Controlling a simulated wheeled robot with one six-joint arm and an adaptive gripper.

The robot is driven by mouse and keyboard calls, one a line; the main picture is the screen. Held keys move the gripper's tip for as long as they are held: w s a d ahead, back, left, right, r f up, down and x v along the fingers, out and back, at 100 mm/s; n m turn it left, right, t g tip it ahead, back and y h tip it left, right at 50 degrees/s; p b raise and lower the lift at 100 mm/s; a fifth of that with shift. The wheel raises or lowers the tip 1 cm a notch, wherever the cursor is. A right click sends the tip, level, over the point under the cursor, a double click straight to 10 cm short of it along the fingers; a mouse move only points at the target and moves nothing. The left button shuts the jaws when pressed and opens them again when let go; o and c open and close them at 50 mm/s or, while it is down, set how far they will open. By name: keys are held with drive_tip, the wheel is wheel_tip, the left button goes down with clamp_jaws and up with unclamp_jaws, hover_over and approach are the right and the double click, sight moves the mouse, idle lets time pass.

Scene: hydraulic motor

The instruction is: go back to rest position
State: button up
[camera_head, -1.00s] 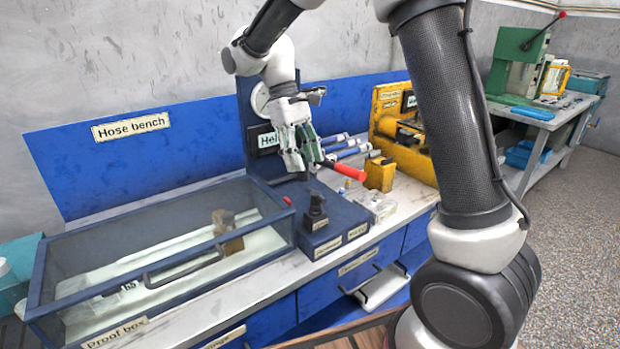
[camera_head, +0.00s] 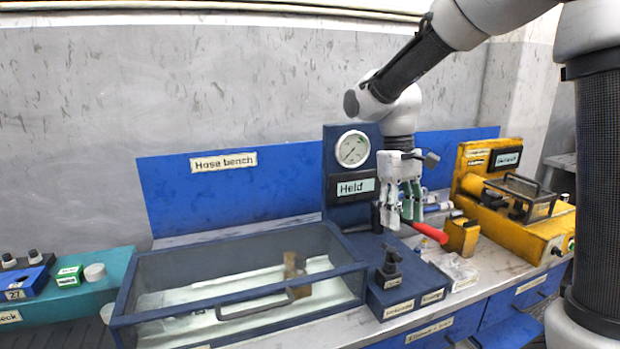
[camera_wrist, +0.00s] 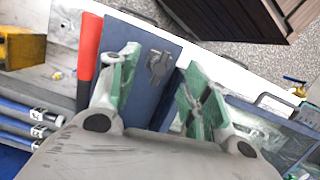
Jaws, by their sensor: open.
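My gripper (camera_head: 407,214) hangs pointing down above the dark blue pump stand, in front of the gauge panel and its "Held" label. Its green-padded fingers are apart and nothing is between them. In the wrist view my gripper (camera_wrist: 153,95) is also open and empty, over the blue stand top with a small dark fitting (camera_wrist: 158,66). A lever with a red grip (camera_head: 431,233) sticks out to the right of the fingers. It also shows in the wrist view as a red bar (camera_wrist: 88,58) close beside the left finger; whether they touch I cannot tell.
The glass-walled proof box (camera_head: 240,318) stands left of my gripper with a brown block inside. A yellow machine (camera_head: 520,225) stands to the right. The round gauge (camera_head: 352,149) rises just behind my gripper. Open air lies above the bench on the left.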

drive_tip(key=s+d+r+m+t, duration=0.2)
drive_tip(key=s+d+r+t, duration=0.1)
drive_tip(key=s+d, duration=0.4)
drive_tip(key=s+d+r+m+t+y, duration=0.1)
drive_tip(key=s+d+r+m+t, duration=0.1)
drive_tip(key=s+d, duration=0.5)
drive_tip(key=shift+s+r+m+t, duration=0.45)
drive_tip(key=shift+s+t, duration=0.35)
drive_tip(key=shift+s, duration=1.5)
